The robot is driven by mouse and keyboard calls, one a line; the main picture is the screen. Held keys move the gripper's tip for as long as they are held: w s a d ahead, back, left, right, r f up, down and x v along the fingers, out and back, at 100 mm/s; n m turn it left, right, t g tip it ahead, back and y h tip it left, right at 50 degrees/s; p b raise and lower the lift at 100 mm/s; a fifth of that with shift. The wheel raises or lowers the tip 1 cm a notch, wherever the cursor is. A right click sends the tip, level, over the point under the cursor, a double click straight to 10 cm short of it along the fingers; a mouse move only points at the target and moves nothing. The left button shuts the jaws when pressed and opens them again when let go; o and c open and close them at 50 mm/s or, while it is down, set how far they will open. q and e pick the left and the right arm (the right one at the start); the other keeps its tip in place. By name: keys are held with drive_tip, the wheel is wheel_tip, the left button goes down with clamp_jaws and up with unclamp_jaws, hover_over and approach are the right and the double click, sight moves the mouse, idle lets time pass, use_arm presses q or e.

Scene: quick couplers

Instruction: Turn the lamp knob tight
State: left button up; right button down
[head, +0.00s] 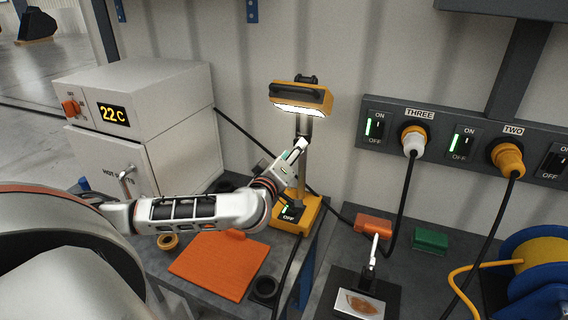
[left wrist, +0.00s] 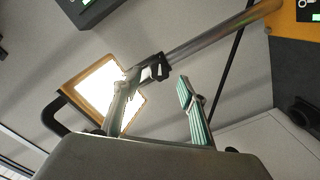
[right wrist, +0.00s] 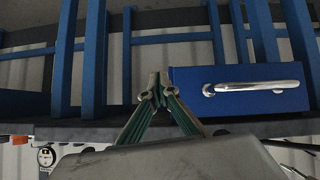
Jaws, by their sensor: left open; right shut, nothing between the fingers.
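The work lamp (head: 300,97) has a lit yellow head on a grey pole over a yellow base (head: 297,213). Its switch plate reads OFF with a green light. In the left wrist view the lit lamp head (left wrist: 100,92) is at left, and a small black knob-like part (left wrist: 157,68) sits on the pole (left wrist: 205,42). My left gripper (head: 298,150) is at the pole below the lamp head. Its fingers (left wrist: 155,95) are open, with the black part beyond the gap between them. Contact cannot be told.
A heater cabinet (head: 140,130) reading 22 stands at left. An orange mat (head: 220,265) lies in front of the lamp. A socket rail (head: 385,130) with plugs and cables is at right. A blue drawer (right wrist: 240,92) with a metal handle is near my right gripper.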

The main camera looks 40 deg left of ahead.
use_arm(q)
drive_tip(key=v, duration=0.8)
idle(0.4)
